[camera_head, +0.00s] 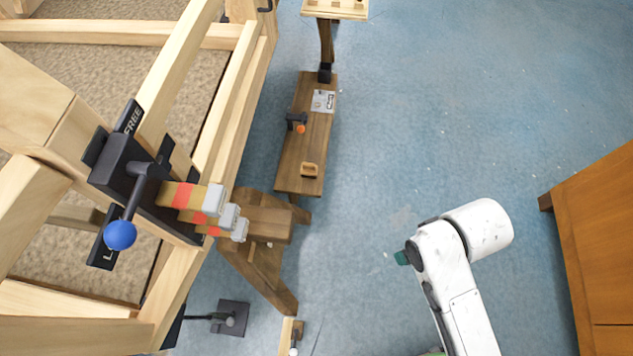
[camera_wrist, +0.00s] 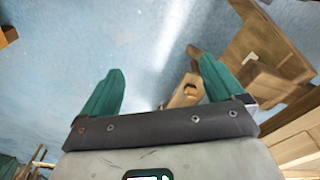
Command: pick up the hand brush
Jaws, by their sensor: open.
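My gripper (camera_wrist: 160,84) shows in the wrist view with its two green fingers wide apart and nothing between them. In the head view one green fingertip (camera_head: 402,258) shows beside my white arm, over the blue floor. No hand brush can be made out for certain. A small orange-brown wooden piece (camera_head: 309,170) lies on the near part of the long wooden bench (camera_head: 292,183); I cannot tell whether it is the brush. My gripper is right of the bench and apart from it. In the wrist view a wooden piece (camera_wrist: 186,92) shows beyond the right finger, partly hidden by it.
A black clamp with an orange knob (camera_head: 297,122) and a grey plate (camera_head: 323,101) are on the bench. A large wooden frame (camera_head: 188,75) with a blue-knobbed lever (camera_head: 120,235) fills the left. A wooden cabinet (camera_head: 597,240) stands right. The floor between is clear.

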